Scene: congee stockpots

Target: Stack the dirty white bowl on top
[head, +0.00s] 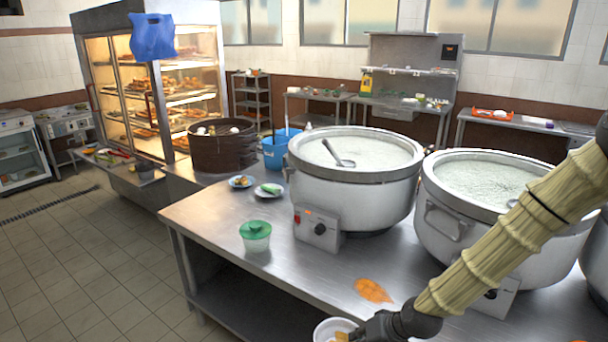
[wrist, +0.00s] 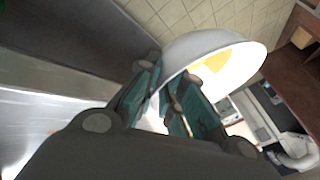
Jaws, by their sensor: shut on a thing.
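A white bowl (head: 326,329) with an orange-brown residue inside shows at the bottom edge of the head view, partly cut off. It also shows in the wrist view (wrist: 200,46), where its inside is bright with an orange patch. My gripper (head: 360,335) is at the bowl's right side, and its teal-padded fingers (wrist: 172,97) are shut on the bowl's rim in the wrist view. The bowl appears to be at the counter's front edge; its height is hard to tell. No other white bowl or stack can be made out clearly.
Two large stockpots (head: 350,193) (head: 455,235) stand on the steel counter (head: 215,215). The counter between tub and spill is clear. Tiled floor (head: 80,270) lies left.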

